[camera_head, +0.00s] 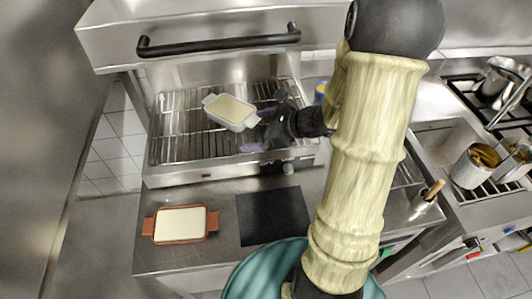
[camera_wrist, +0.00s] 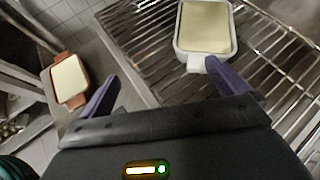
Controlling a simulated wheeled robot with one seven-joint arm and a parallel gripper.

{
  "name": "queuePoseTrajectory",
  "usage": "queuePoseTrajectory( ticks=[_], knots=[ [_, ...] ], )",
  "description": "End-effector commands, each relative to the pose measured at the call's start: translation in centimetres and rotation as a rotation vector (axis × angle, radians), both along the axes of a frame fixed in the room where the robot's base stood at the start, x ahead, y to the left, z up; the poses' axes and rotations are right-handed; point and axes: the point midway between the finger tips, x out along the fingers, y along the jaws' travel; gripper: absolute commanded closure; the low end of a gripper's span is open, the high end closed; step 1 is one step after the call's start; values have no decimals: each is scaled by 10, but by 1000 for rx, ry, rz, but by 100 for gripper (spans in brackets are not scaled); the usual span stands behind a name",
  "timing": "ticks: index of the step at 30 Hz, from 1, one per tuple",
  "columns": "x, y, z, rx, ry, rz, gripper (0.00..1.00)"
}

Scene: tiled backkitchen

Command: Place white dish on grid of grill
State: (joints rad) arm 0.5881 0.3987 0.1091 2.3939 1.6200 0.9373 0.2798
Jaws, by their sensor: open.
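The white dish (camera_head: 231,111), with pale yellow contents and small end handles, rests on the wire grid (camera_head: 175,135) of the grill (camera_head: 240,43). It also shows at the top of the wrist view (camera_wrist: 204,54), on the grid bars. My gripper (camera_head: 258,130) is at the dish's right front side in the head view. Its purple fingers (camera_wrist: 163,85) are spread open with nothing between them. In the wrist view the right finger is close to the dish's near handle; I cannot tell whether they touch.
A brown dish with pale contents (camera_head: 180,225) sits on the steel counter (camera_head: 222,254) in front of the grill, left of a black slab (camera_head: 272,217). The grill's raised hood with a black handle (camera_head: 218,44) overhangs the grid. Containers with utensils (camera_head: 475,166) stand at the right.

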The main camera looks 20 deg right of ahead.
Motion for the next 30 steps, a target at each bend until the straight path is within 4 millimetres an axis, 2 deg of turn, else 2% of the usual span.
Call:
queuePoseTrajectory(
  ticks=[1,3,6,10,15,19,24,30],
  knots=[
    [-13,16,-3,-70,4,105,0],
    [-34,32,-9,-178,7,257,0],
    [-62,47,-18,-335,-5,473,0],
    [-94,53,-27,-544,-44,749,0],
    [-122,47,-31,-820,-138,1104,0],
    [-131,38,-29,-1031,-246,1366,0],
    [-129,30,-19,-1286,-419,1675,0],
    [-124,29,-11,-1424,-534,1841,0]
  ],
)
